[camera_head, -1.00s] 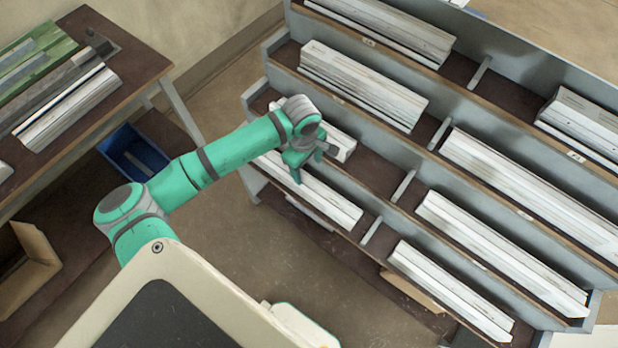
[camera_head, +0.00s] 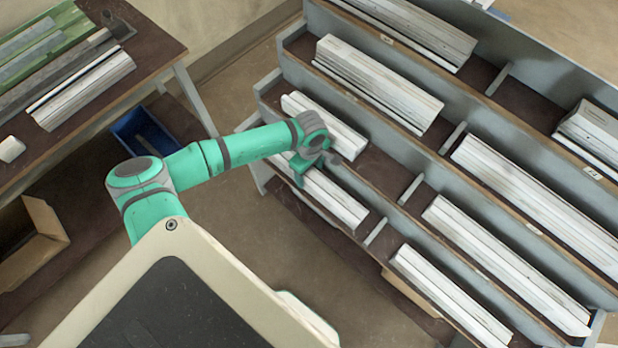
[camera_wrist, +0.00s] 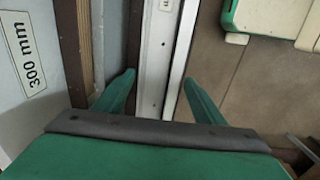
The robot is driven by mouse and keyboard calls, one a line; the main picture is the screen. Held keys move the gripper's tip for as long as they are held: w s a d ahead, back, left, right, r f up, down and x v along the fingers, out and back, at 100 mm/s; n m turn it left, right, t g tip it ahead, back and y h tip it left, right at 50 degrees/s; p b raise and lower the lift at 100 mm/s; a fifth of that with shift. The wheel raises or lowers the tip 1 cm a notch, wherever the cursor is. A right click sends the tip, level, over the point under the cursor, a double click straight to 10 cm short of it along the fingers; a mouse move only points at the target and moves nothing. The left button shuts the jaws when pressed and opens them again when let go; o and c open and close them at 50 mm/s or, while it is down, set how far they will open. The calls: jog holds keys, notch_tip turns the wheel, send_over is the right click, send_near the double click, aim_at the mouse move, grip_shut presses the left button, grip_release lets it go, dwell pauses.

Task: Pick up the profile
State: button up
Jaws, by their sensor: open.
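A long white profile (camera_head: 337,199) lies on the lowest left shelf bay, its far end partly hidden by my arm. My gripper (camera_head: 308,172) is right over it in the head view. In the wrist view the open fingers (camera_wrist: 158,82) stand one on each side of a pale profile (camera_wrist: 154,62) running between them. The gripper's body hides the near part of that profile. I cannot tell whether the fingers touch it.
The tiered rack (camera_head: 420,192) holds more white profiles, one (camera_head: 325,124) just behind my gripper. A "300 mm" label (camera_wrist: 25,58) shows left in the wrist view. A workbench (camera_head: 150,52) stands at left, a blue bin (camera_head: 146,137) below it. Open floor lies between.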

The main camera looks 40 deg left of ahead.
notch_tip(320, 180, down, 2)
jog(key=shift+a, duration=0.15)
jog(key=shift+w, duration=0.15)
jog(key=c, duration=1.3)
jog(key=shift+r, duration=0.15)
